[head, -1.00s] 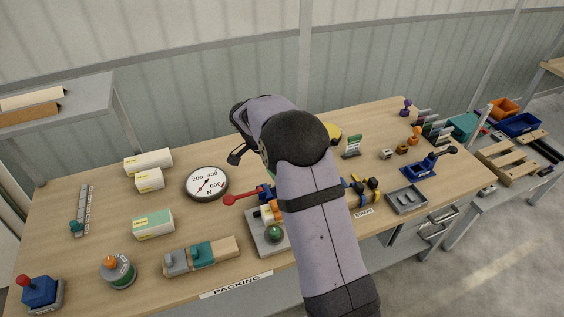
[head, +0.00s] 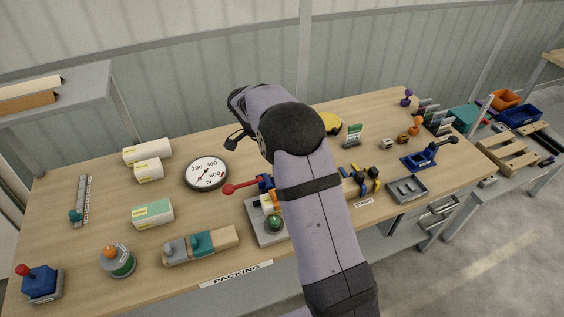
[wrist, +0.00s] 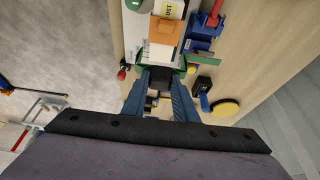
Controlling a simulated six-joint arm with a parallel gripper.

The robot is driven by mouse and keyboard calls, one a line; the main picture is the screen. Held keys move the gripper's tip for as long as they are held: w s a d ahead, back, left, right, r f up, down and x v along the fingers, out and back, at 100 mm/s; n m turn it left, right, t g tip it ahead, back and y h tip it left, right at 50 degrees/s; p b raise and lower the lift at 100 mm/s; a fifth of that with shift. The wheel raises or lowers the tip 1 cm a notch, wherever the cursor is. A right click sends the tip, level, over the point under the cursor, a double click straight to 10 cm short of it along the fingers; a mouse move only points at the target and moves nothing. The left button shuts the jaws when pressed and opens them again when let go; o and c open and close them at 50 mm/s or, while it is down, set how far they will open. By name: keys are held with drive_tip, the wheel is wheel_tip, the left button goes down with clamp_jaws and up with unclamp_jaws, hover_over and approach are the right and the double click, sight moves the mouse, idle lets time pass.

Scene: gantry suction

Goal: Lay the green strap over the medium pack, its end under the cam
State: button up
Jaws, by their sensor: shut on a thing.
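My gripper (wrist: 160,88) points at the packing fixture in the wrist view, its blue fingers shut on a dark block. Green material (wrist: 142,76) shows beside the fingertips and seems to be the green strap; its full run is hidden. Beyond the fingertips is a white pack (wrist: 172,9) with a yellow label marked 150, with an orange piece (wrist: 165,31) across it. A blue cam (wrist: 203,42) with a red lever (wrist: 214,14) stands to its right. In the head view my arm hides the gripper and part of the fixture (head: 258,228); the red lever (head: 240,188) sticks out left.
A yellow disc (wrist: 225,108) lies right of my gripper. The bench's left middle has free room.

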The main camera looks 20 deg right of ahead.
drive_tip(key=shift+f+b, duration=1.95)
drive_tip(key=shift+f, duration=0.55)
drive_tip(key=shift+f+b, duration=3.25)
drive_tip(key=shift+b, duration=0.05)
idle(0.7)
drive_tip(key=o, duration=1.1)
drive_tip(key=shift+r, duration=0.1)
drive_tip(key=shift+o, duration=0.2)
drive_tip(key=shift+b+v, duration=0.95)
drive_tip(key=shift+v, duration=2.75)
